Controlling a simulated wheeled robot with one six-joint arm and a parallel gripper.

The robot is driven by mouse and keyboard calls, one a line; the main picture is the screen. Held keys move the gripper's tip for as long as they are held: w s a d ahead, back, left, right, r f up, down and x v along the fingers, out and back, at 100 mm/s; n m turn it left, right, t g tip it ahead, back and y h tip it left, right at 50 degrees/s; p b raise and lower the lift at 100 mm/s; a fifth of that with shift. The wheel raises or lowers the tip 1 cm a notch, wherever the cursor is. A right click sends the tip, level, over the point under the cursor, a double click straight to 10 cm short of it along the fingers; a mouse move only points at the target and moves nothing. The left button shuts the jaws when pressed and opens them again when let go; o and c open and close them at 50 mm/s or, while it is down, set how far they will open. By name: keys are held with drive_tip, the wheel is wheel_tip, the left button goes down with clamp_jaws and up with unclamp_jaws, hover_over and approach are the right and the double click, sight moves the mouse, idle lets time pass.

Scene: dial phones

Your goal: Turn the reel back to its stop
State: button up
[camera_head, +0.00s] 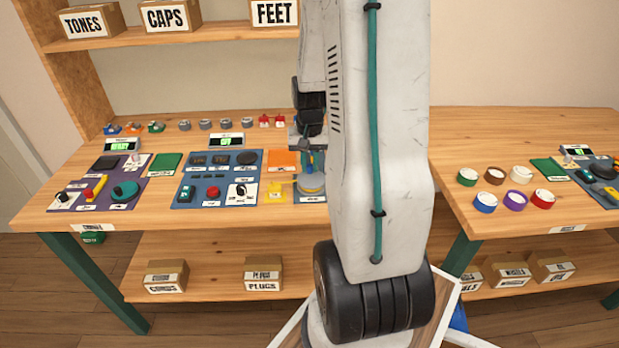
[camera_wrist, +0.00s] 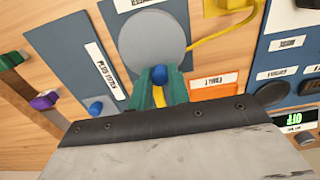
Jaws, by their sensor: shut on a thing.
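The reel (camera_wrist: 152,38) is a round grey disc on a blue panel in the wrist view; it also shows in the head view (camera_head: 311,185), partly hidden by my arm. A small blue knob (camera_wrist: 159,71) stands at the reel's edge nearest my gripper. My gripper (camera_wrist: 159,76) has its two teal fingers shut on this blue knob. In the head view, my gripper (camera_head: 310,163) is over the reel and small. The reel's stop cannot be made out.
A yellow cable (camera_wrist: 222,30) runs beside the reel. An orange label plate (camera_wrist: 215,88) and a blue button (camera_wrist: 96,108) are close to my fingers. Panels with dials (camera_head: 215,180) fill the bench to the left. Coloured caps (camera_head: 516,200) lie on the right bench.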

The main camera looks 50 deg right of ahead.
sight(313, 185)
drive_tip(key=shift+w+a, duration=0.35)
drive_tip(key=shift+a, duration=0.55)
drive_tip(key=shift+s+a, duration=0.15)
drive_tip(key=shift+a, duration=0.55)
drive_tip(key=shift+s+a, duration=0.3)
drive_tip(key=shift+a, duration=0.05)
drive_tip(key=shift+s+a, duration=0.25)
drive_tip(key=shift+s, duration=0.15)
drive_tip(key=shift+o, duration=1)
drive_tip(key=shift+s, duration=0.6)
drive_tip(key=shift+s+d, duration=0.15)
drive_tip(key=shift+s, duration=0.3)
drive_tip(key=shift+c, duration=1.1)
drive_tip(key=shift+s+d, duration=0.1)
drive_tip(key=shift+s, duration=0.2)
drive_tip(key=shift+o, duration=0.2)
drive_tip(key=shift+d, duration=0.1)
